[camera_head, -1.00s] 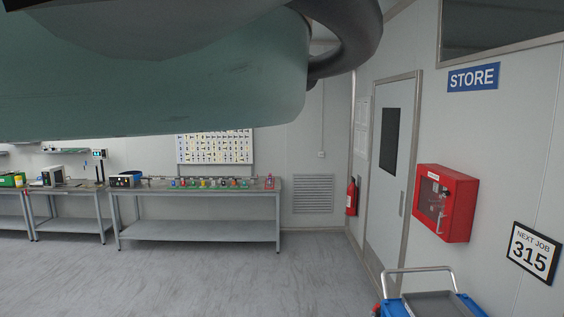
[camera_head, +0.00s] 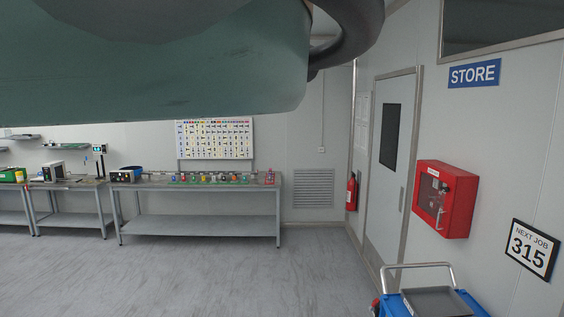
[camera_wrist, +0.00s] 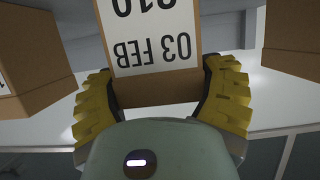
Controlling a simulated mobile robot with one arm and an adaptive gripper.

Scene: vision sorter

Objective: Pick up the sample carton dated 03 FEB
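The sample carton dated 03 FEB (camera_wrist: 155,52) is at the top middle of the wrist view. It is a brown box with a white label, and its print appears upside down. Part of a number shows at the picture's top edge, where the carton is cut off. My gripper (camera_wrist: 160,88) has yellow ribbed fingers with dark inner pads. The fingers lie on both sides of the carton, with the pads against its sides, and look shut on it. The head view shows neither carton nor fingers; a large grey-green part of my arm fills its top.
Brown cartons stand on the left (camera_wrist: 35,60) and right (camera_wrist: 292,40) of the held one, with gaps between. A pale surface (camera_wrist: 275,105) lies behind them. The head view shows a workbench (camera_head: 200,187), a blue trolley (camera_head: 392,306), a door and open floor.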

